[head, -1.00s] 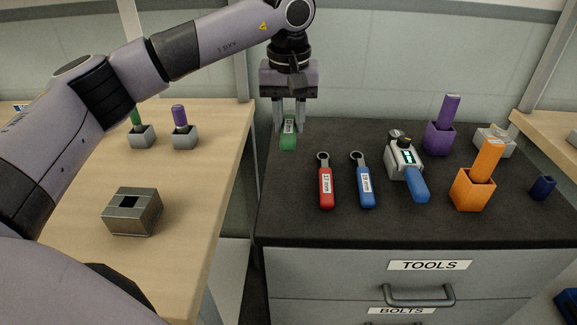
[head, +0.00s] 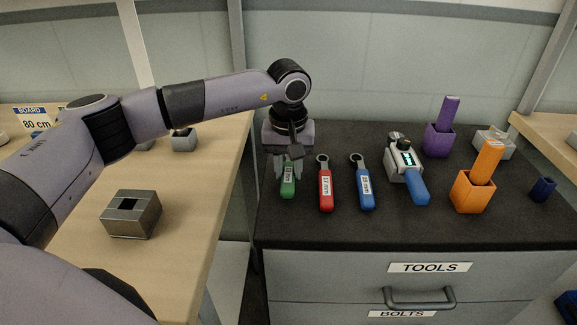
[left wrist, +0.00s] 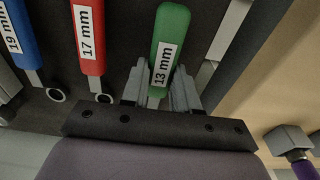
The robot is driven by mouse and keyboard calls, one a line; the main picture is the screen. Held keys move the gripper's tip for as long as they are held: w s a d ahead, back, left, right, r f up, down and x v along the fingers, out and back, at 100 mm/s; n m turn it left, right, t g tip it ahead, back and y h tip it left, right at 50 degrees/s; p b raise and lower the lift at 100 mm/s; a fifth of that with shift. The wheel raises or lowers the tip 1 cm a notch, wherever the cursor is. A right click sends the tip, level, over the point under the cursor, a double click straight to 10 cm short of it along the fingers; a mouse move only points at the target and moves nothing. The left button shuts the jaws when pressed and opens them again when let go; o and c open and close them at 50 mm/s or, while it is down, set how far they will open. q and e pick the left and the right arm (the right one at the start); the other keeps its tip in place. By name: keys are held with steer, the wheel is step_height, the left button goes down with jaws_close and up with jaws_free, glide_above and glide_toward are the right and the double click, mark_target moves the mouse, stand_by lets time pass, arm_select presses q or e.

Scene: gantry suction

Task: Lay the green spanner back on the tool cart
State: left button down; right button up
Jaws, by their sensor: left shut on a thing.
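The green spanner (head: 288,188), labelled 13 mm, is at the left end of the tool cart top (head: 310,228), left of the red spanner. My left gripper (head: 287,172) points down and is shut on it; the fingers sit on both sides of its handle. The green spanner (left wrist: 168,50) also shows between the fingers of my left gripper (left wrist: 162,88) in the left wrist view. Its ring end is hidden behind the gripper. It is at or very near the cart surface; I cannot tell whether it touches. My right gripper is not in view.
The red 17 mm spanner (head: 326,187) and blue 19 mm spanner (head: 362,184) lie close on the right. Beyond them stand a grey device with a blue handle (head: 406,165), an orange holder (head: 473,190) and a purple holder (head: 438,140). A metal block (head: 131,213) sits on the wooden table.

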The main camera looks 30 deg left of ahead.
mark_target(288, 173)
arm_select(q)
steer(key=shift+f, duration=0.15)
steer(key=c, duration=0.8)
jaws_free()
steer(key=shift+c, duration=0.2)
steer(key=shift+r, duration=0.3)
step_height(288, 173, up, 12)
steer(key=shift+s+d, duration=0.2)
steer(key=shift+s, duration=0.2)
steer(key=shift+f, duration=0.15)
